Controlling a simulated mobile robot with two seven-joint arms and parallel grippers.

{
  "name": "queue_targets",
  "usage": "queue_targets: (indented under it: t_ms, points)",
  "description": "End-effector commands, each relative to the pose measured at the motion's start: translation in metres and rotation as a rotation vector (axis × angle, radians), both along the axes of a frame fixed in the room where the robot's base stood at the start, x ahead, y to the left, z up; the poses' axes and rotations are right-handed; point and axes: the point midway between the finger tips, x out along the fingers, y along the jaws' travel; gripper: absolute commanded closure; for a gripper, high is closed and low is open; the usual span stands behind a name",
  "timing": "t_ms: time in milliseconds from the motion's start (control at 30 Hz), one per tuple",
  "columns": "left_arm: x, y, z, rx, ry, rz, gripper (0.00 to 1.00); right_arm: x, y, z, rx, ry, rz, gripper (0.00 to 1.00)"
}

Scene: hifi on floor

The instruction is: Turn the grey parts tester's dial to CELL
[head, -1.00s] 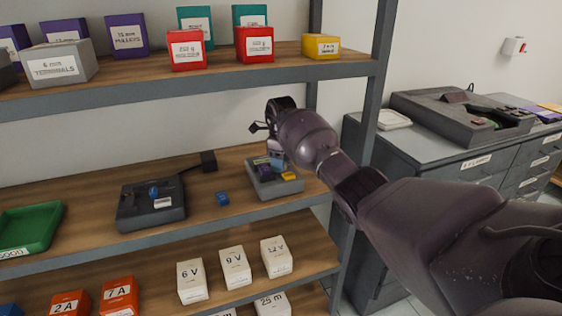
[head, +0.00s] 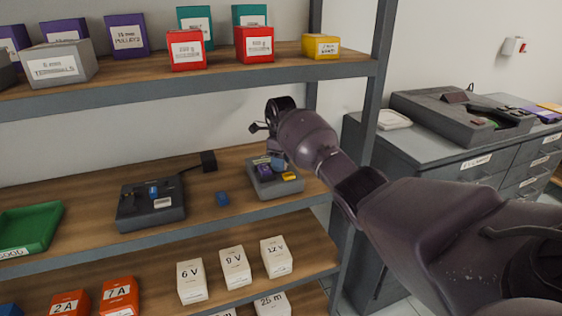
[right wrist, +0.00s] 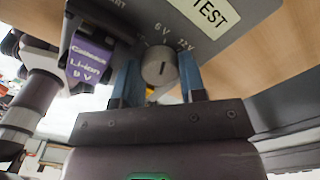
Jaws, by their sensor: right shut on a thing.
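The grey parts tester (head: 268,192) stands at the right end of the middle shelf. In the right wrist view its panel (right wrist: 222,48) shows the markings TEST, 6 V and 12 V; I cannot read CELL there. The tester's dial (right wrist: 160,68) is a round grey knob with a dark slot, near upright in that picture. My right gripper (right wrist: 160,80) is shut on the dial, one blue finger on each side. In the head view my right gripper (head: 276,158) hides the dial. My left gripper is in neither view.
A purple battery pack (right wrist: 90,62) sits beside the right gripper's fingers. The upper shelf (head: 200,84) and right post (head: 376,90) bound the space.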

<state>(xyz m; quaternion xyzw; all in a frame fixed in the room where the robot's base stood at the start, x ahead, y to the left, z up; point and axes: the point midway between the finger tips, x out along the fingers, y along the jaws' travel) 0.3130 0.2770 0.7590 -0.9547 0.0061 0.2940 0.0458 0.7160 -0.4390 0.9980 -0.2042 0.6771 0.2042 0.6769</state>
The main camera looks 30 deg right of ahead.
Motion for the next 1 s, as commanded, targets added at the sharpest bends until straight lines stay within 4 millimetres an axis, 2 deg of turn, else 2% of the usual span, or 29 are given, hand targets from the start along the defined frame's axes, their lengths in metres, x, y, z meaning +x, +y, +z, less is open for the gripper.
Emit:
queue_targets:
  t_ms: [467, 500, 567, 867, 1000]
  points:
    - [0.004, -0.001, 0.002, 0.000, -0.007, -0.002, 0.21, 0.000, 0.000, 0.001, 0.000, -0.001, 0.000, 0.86]
    - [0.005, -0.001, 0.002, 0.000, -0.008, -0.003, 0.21, 0.000, 0.000, 0.001, 0.000, -0.001, 0.000, 0.59]
    - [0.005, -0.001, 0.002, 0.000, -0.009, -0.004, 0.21, 0.000, 0.000, 0.001, 0.000, -0.001, 0.000, 0.52]
    - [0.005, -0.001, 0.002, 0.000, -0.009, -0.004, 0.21, 0.000, 0.000, 0.002, 0.000, -0.001, 0.000, 0.52]
    - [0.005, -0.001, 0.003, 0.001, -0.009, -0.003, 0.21, 0.001, -0.001, 0.015, -0.002, -0.002, -0.001, 0.52]
